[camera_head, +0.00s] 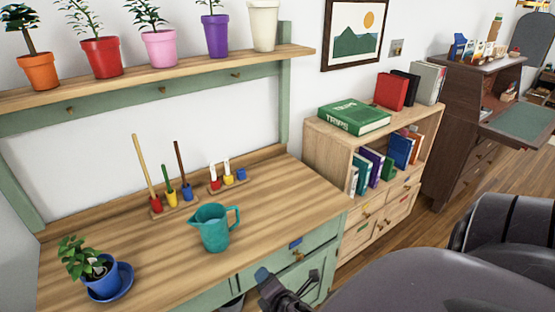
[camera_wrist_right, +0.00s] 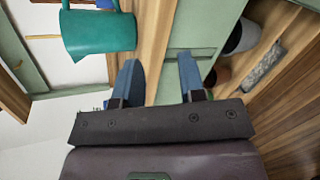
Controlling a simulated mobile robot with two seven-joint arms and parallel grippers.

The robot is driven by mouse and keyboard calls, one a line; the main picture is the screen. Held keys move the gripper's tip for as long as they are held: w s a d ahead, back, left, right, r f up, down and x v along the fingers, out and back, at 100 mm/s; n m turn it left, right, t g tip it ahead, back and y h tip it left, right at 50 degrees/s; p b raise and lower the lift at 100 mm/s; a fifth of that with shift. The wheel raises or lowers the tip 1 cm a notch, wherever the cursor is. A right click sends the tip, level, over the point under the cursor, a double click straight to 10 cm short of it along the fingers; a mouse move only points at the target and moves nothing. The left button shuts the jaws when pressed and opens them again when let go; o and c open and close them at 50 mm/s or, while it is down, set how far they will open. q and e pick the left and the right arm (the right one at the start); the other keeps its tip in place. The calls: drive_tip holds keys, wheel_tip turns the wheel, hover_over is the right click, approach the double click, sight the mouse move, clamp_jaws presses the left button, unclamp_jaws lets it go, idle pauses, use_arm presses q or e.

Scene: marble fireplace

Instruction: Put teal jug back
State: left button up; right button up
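The teal jug (camera_head: 212,229) stands upright on the wooden bench top (camera_head: 260,200), with its handle to the right. It also shows in the right wrist view (camera_wrist_right: 98,32), beyond the fingers. My right gripper (camera_head: 268,280) is in front of the bench's front edge, lower right of the jug and apart from it. In the right wrist view its two blue fingers (camera_wrist_right: 160,80) are spread with nothing between them. My left gripper is not in view.
A potted plant on a blue saucer (camera_head: 112,285) stands at the bench's front left. Tool racks (camera_head: 175,203) stand behind the jug. A shelf (camera_head: 190,66) above holds several pots. A bookcase (camera_head: 320,140) stands to the right. Bench around the jug is clear.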

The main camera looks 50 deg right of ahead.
drive_tip(key=s+a+f+m+g+y, duration=0.1)
drive_tip(key=s+a+m+y, duration=0.1)
drive_tip(key=m, duration=0.7)
drive_tip(key=s+a+f+m+y, duration=0.2)
drive_tip(key=s+a+m, duration=0.2)
drive_tip(key=s+m, duration=0.3)
drive_tip(key=shift+s+m+g+y, duration=0.3)
drive_tip(key=shift+m+g+y, duration=0.1)
drive_tip(key=shift+m, duration=0.5)
